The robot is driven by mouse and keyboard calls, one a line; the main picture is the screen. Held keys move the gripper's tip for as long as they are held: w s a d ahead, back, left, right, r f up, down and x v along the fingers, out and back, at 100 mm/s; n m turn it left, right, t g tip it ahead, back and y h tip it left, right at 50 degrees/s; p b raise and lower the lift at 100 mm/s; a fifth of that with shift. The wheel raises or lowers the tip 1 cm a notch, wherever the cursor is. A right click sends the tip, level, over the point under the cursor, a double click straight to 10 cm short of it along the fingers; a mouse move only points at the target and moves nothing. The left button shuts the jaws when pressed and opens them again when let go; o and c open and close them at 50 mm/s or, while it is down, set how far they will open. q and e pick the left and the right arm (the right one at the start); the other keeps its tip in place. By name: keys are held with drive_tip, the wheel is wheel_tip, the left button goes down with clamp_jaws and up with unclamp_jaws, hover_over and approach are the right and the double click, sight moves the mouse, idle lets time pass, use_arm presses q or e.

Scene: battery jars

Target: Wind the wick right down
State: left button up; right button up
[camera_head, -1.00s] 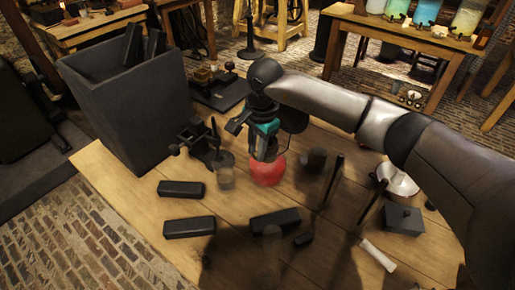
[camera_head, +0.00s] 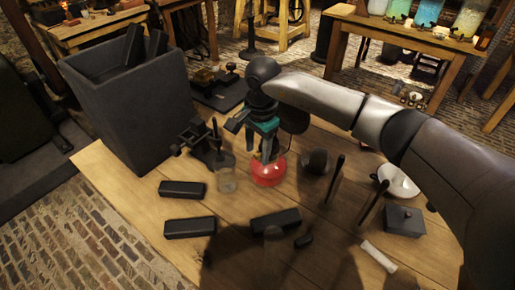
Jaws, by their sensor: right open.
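A small lamp with a round red base (camera_head: 268,172) stands on the wooden table, near the middle of the view. My right gripper (camera_head: 264,152) points down over it, with its two fingers apart just above or around the top of the red base. The gripper hides the upper part of the lamp, so the wick and its winding knob cannot be made out. I cannot tell whether the fingers touch it. My left gripper is not in view.
A tall dark bin (camera_head: 135,100) stands at the table's left. A clamp stand (camera_head: 200,142) and a glass jar (camera_head: 226,175) are left of the lamp. Dark blocks (camera_head: 190,227) lie in front. Upright rods (camera_head: 335,178), a white dish (camera_head: 398,180) and a dark box (camera_head: 404,221) are to the right.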

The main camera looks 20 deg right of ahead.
wheel_tip(320, 180, up, 15)
drive_tip(key=s+p, duration=0.1)
drive_tip(key=shift+d+p, duration=0.2)
drive_tip(key=shift+p, duration=0.15)
drive_tip(key=shift+r, duration=0.1)
